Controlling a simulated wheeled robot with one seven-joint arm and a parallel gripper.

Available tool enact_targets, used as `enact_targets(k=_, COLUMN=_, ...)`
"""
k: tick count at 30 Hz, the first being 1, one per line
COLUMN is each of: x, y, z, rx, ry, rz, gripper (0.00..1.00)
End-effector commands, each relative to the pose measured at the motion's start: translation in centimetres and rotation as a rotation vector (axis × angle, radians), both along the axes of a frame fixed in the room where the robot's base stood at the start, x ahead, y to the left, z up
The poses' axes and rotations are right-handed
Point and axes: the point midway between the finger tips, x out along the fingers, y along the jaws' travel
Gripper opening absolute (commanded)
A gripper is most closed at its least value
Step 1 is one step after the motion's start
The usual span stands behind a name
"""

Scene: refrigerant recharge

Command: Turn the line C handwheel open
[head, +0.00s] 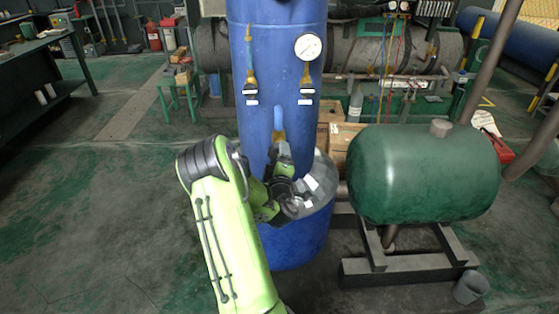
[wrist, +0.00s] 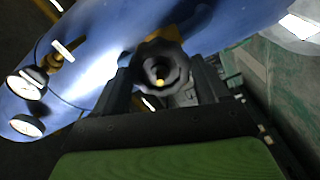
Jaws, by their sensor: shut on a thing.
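A dark lobed handwheel (wrist: 180,72) with a yellow centre shows in the wrist view, in front of the blue column (wrist: 215,25). My gripper (wrist: 160,82) is shut on this handwheel, with one dark finger on each side of its rim. In the head view my gripper (head: 284,190) is at the front of the blue column (head: 278,50), low down, below a brass fitting (head: 279,137). My wrist hides the handwheel there. I cannot read a line letter on it, nor tell how far it is turned.
Higher on the column are a white dial gauge (head: 308,47) and a brass valve (head: 251,80). A green tank (head: 425,173) on a metal frame stands close to the right. Cardboard boxes (head: 343,140) sit behind.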

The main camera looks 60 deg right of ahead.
Motion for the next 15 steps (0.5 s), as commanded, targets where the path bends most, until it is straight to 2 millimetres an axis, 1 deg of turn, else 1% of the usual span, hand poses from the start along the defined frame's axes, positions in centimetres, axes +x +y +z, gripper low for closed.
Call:
enact_targets(k=1, x=0.16, y=0.06, z=-0.23, rx=-0.043, ry=0.084, rz=0.004, gripper=0.37)
enact_targets(k=2, x=0.11, y=0.03, z=-0.14, rx=-0.059, ry=0.113, rz=0.003, gripper=0.37)
enact_targets(k=8, x=0.02, y=-0.01, z=0.03, rx=-0.063, ry=0.118, rz=0.001, gripper=0.37)
enact_targets(k=10, x=0.15, y=0.06, z=-0.18, rx=-0.111, ry=0.216, rz=0.005, gripper=0.37)
enact_targets(k=12, x=0.18, y=0.07, z=-0.23, rx=-0.201, ry=0.393, rz=0.006, gripper=0.37)
enact_targets(k=13, x=0.14, y=0.05, z=-0.19, rx=-0.228, ry=0.446, rz=0.005, gripper=0.37)
enact_targets(k=15, x=0.05, y=0.0, z=-0.01, rx=-0.254, ry=0.492, rz=0.002, gripper=0.37)
